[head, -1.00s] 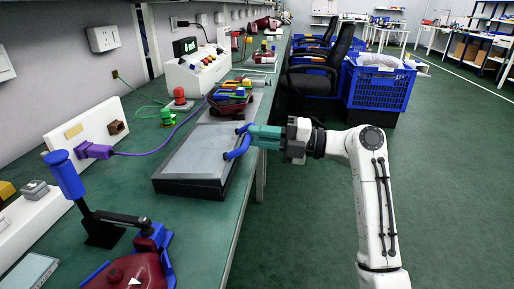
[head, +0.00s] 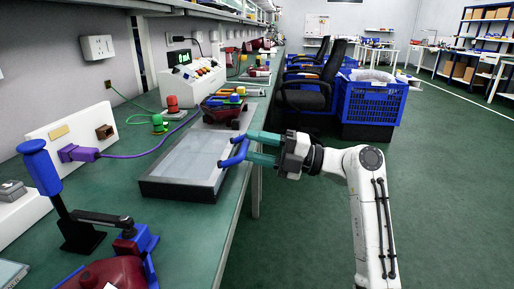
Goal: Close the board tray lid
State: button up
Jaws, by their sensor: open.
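The board tray (head: 178,192) is a flat dark-framed box on the green bench. Its pale grey lid (head: 190,155) lies flat over it and looks down, though a small gap could not be told from here. A blue bar handle (head: 233,154) sits at the tray's right edge. My gripper (head: 251,147) is open at the right of the handle. Its two teal fingers are spread apart, with the tips close to the handle; I cannot tell whether they touch it.
A dark red bin of coloured parts (head: 222,113) stands just behind the tray. A purple cable (head: 140,154) runs along its left. A blue-handled device (head: 42,170) stands at front left. The floor right of the bench is clear near my arm.

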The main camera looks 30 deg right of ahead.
jog(key=p+v, duration=0.1)
jog(key=v, duration=0.9)
jog(key=shift+s+d+p, duration=0.25)
jog(key=shift+d+p, duration=0.05)
jog(key=shift+f, duration=0.1)
